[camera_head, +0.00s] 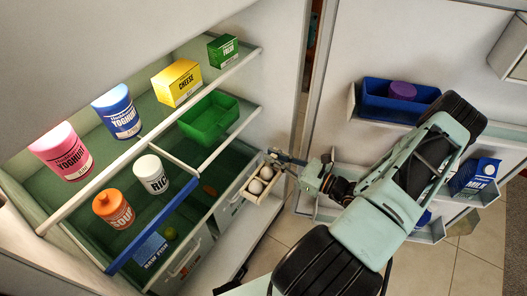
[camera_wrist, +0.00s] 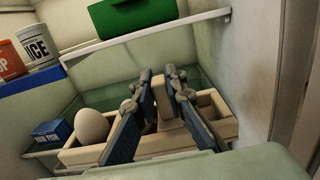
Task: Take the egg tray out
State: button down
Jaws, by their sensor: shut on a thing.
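The egg tray (camera_head: 256,193) is a small pale wooden tray with several white eggs, at the right front of the fridge's lower level. My gripper (camera_head: 278,160) reaches it from the right. In the wrist view, my gripper (camera_wrist: 160,90) is shut on the upright middle part of the egg tray (camera_wrist: 220,126). A large egg (camera_wrist: 92,126) shows in its left part. My fingers hide some of the tray. I cannot tell whether the tray is lifted off the surface below.
A blue raw fish box (camera_head: 151,249) lies lower left. The open door, with a blue bin (camera_head: 375,107) and milk (camera_head: 478,175), is at right. The fridge side wall (camera_wrist: 245,70) is close.

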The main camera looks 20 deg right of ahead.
jog(key=b+v, duration=0.2)
jog(key=v, duration=1.6)
jog(key=shift+r, duration=0.15)
